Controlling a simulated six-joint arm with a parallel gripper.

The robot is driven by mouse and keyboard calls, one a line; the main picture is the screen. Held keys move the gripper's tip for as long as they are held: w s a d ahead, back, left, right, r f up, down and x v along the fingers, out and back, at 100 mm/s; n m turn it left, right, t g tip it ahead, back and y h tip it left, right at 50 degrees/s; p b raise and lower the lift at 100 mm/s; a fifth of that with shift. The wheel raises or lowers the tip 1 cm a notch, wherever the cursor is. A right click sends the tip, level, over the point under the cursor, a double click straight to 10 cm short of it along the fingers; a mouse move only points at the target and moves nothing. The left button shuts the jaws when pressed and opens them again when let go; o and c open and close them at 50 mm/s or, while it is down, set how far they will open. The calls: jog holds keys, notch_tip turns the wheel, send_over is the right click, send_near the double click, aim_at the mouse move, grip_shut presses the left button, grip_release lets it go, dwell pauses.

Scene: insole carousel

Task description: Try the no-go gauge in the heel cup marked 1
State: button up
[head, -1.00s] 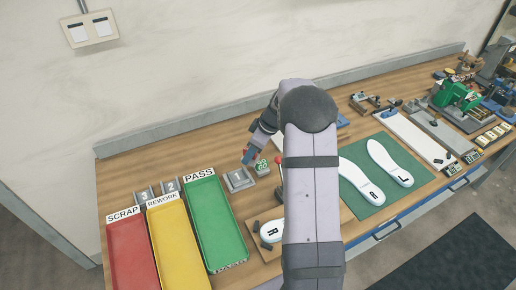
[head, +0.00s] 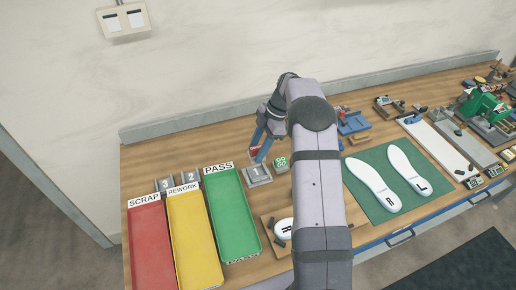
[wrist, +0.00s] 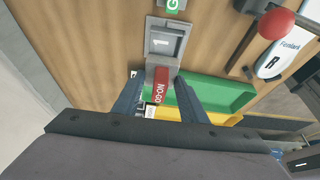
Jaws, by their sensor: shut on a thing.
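The no-go gauge (wrist: 161,88), with a red NO-GO face, is between the fingers of my gripper (wrist: 158,102) in the wrist view. A red patch of it (head: 254,153) shows by my gripper (head: 262,148) in the head view. My gripper is shut on it. The heel cup marked 1 (wrist: 167,38) is a grey square block just beyond the gauge in the wrist view. It also shows in the head view (head: 257,176), just below the gripper in the picture. I cannot tell whether the gauge touches the block.
The green GO block (head: 281,162) stands right of cup 1. Blocks 3 (head: 165,185) and 2 (head: 191,179) stand to the left, behind the SCRAP (head: 148,240), REWORK (head: 190,235) and PASS (head: 230,220) trays. A red ball knob (wrist: 276,23) rises near a white insole (wrist: 270,62).

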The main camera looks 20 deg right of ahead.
jog(key=shift+f+b, duration=1.1)
jog(key=shift+f, duration=1.35)
jog(key=shift+f+b, duration=0.65)
jog(key=shift+f+b, duration=0.7)
jog(key=shift+b, duration=0.3)
dwell(0.4)
jog(key=shift+r+p, duration=0.3)
jog(key=shift+r, duration=0.4)
dwell(1.2)
jog(key=shift+f+b, duration=0.2)
jog(key=shift+b, duration=0.1)
dwell(1.3)
